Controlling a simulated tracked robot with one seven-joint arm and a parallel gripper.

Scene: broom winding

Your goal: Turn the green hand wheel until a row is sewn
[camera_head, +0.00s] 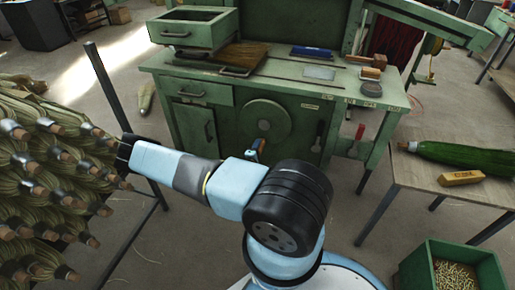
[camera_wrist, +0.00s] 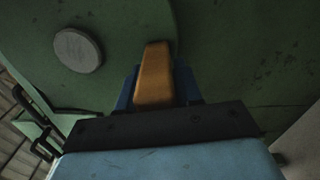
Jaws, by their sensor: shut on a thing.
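The green hand wheel (camera_head: 264,121) is on the front of the green workbench machine (camera_head: 330,90), below its top. In the wrist view the wheel's green disc (camera_wrist: 125,25) fills the upper left, with a round grey hub (camera_wrist: 78,50). An orange-brown wooden handle (camera_wrist: 154,72) stands near the wheel's edge, right of and a little below the hub. My gripper (camera_wrist: 154,88) is shut on this handle, with a dark blue finger on each side. In the head view my gripper (camera_head: 258,147) is at the wheel's lower edge. The handle's base is partly hidden.
A rack of brooms (camera_head: 45,185) stands close at the left, beside my arm. A green crate (camera_head: 418,268) is on the floor. A red-handled lever (camera_head: 359,132) is right of the wheel.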

